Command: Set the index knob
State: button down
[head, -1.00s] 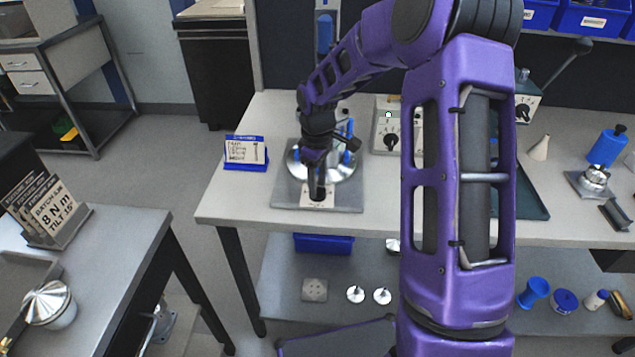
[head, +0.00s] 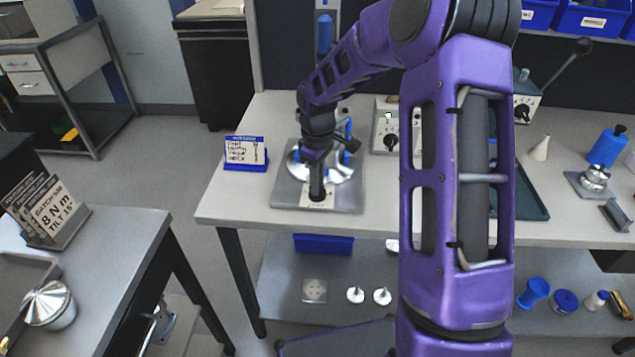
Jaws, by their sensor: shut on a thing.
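My gripper (head: 316,190) points down at the front of the grey base plate (head: 350,197) on the bench. Its dark fingers are shut on the index knob, right over a small pale dial plate (head: 325,204) with dark marks. The knob itself is hidden by the fingers, so its pointer and setting cannot be read. Behind the gripper is a round silver fixture (head: 343,172) with blue clamps, partly covered by my wrist.
A blue-framed instruction card (head: 246,152) stands left of the base plate. A grey control box (head: 385,130) with a black knob stands at the back right. My purple arm hides part of the bench. The bench's front left corner is clear.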

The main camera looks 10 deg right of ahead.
jog(key=m, duration=0.4)
jog(key=shift+b, duration=0.35)
jog(key=m, duration=0.4)
jog(key=shift+m, duration=0.4)
jog(key=m, duration=0.4)
jog(key=shift+m, duration=2.2)
jog(key=c, duration=0.9)
grip_release()
jog(key=shift+o, duration=0.2)
